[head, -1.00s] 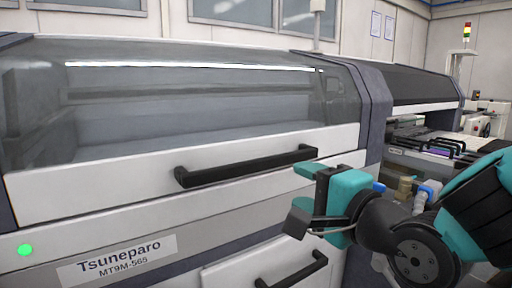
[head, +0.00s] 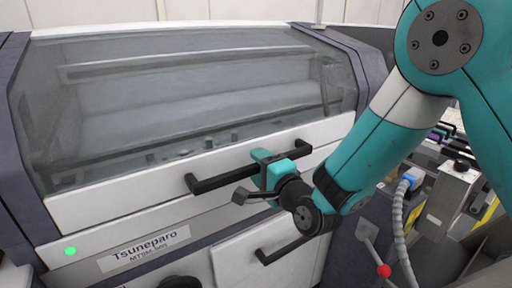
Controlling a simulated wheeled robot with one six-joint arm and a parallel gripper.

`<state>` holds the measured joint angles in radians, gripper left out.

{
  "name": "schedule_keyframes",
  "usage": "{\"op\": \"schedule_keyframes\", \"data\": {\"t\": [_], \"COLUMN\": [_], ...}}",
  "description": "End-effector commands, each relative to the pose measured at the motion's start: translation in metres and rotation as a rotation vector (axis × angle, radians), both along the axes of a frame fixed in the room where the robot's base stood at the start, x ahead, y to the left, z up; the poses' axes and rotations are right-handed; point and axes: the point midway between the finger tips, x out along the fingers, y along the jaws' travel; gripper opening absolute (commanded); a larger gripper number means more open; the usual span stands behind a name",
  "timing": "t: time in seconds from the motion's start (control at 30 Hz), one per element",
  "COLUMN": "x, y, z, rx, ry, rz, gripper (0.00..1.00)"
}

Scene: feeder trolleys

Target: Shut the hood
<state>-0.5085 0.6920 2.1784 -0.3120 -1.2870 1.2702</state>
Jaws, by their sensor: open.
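The hood (head: 200,92) of the Tsuneparo machine is a grey see-through cover with a white lower band. A long black handle (head: 215,183) runs across that band. The hood is down, its lower edge lying along the white front panel with no gap that I can see. My gripper (head: 253,177) is open at the right half of the handle. One finger shows above the bar and one below it. The bar seems to pass between them, but I cannot tell whether they touch it. Part of the handle is hidden behind my gripper.
Below the hood is a front panel with a name label (head: 145,248), a green light (head: 70,251) and a lower black handle (head: 284,250). At the right are a grey ribbed hose (head: 400,225), a red knob (head: 383,270) and feeder equipment (head: 450,190).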

Motion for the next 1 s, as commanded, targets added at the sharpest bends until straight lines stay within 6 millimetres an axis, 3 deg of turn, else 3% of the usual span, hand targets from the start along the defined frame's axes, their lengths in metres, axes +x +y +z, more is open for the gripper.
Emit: {"op": "schedule_keyframes", "data": {"t": [0.2,0.47,0.5,0.73,1.0], "x": [0.014,0.015,0.015,0.015,0.011], "y": [0.01,0.01,0.01,0.01,0.007], "z": [0.001,-0.001,-0.001,-0.001,0.013], "rx": [-0.001,0.0,0.0,0.0,-0.009], "ry": [0.0,0.001,0.001,0.001,0.015], "rz": [0.0,0.0,0.0,0.0,0.0], "gripper": [0.53,0.53,0.51,0.0,0.0]}}
